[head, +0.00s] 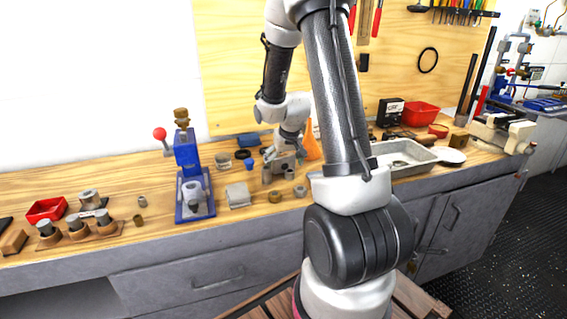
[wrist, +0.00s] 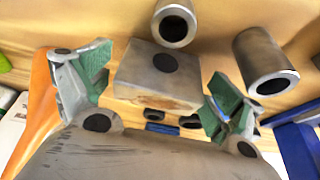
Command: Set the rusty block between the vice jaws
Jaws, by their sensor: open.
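A grey block with a brownish, worn lower side and a dark round spot on top, which I take to be the rusty block (wrist: 158,78), sits between my fingers in the wrist view. My gripper (wrist: 160,88) is open, with a green-padded finger on each side of the block; I cannot tell whether either touches it. In the head view my gripper (head: 281,163) is low over the bench, left of the orange cone, and largely hides the block. The vice (head: 508,131) stands at the bench's far right; its jaw gap is too small to judge.
Metal cylinders (wrist: 265,65) lie close to the block. The blue press (head: 190,172) stands left of my gripper, the orange cone (head: 312,142) right. A metal tray (head: 402,153), a red bin (head: 420,114) and a white round item (head: 449,155) lie towards the vice.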

